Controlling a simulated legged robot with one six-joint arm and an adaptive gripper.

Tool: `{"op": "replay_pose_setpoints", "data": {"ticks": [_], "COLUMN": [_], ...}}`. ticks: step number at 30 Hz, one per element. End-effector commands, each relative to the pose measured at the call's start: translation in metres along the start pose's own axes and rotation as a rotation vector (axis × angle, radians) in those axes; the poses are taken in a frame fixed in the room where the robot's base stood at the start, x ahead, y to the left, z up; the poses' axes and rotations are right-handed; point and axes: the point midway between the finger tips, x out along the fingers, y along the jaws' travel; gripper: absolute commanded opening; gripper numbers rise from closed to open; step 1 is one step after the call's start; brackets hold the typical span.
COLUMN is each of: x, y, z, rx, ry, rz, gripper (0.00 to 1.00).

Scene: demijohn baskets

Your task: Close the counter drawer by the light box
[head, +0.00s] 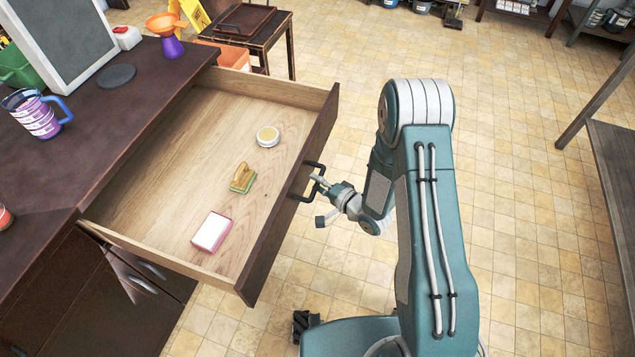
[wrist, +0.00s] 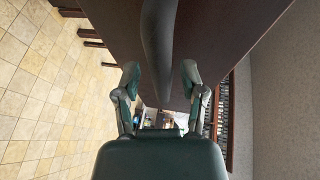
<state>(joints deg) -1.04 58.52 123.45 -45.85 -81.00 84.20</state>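The counter drawer (head: 215,150) stands pulled far out of the dark counter (head: 110,125), with a pale wood inside and a dark front. Its black bar handle (head: 308,168) is on the front, and it shows as a dark curved bar in the wrist view (wrist: 157,50). My gripper (head: 319,197) is at the handle, outside the drawer front. In the wrist view its two fingers (wrist: 160,75) are spread, one on each side of the handle, with visible gaps.
The drawer holds a round tin (head: 268,136), a brush-like item (head: 242,177) and a pink-and-white box (head: 211,231). A measuring jug (head: 38,113) and a dark disc (head: 116,76) are on the counter. A small table (head: 250,25) stands behind the drawer. Tiled floor (head: 520,150) is open at right.

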Motion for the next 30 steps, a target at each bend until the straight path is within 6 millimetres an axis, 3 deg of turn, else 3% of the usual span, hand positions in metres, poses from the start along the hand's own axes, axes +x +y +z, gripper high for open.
{"op": "replay_pose_setpoints", "data": {"ticks": [1,3,12,17,23,30], "x": [0.0,0.0,0.001,0.012,0.045,0.103], "y": [0.0,0.0,0.001,-0.001,-0.008,-0.02], "z": [0.0,0.0,0.0,0.006,0.02,0.045], "rx": [0.0,0.0,0.001,0.001,-0.001,0.0], "ry": [0.0,0.0,0.0,-0.002,-0.005,-0.006], "rz": [0.0,0.0,0.003,0.004,0.004,0.005], "gripper": [0.24,0.0,0.0,0.0,0.0,0.0]}}
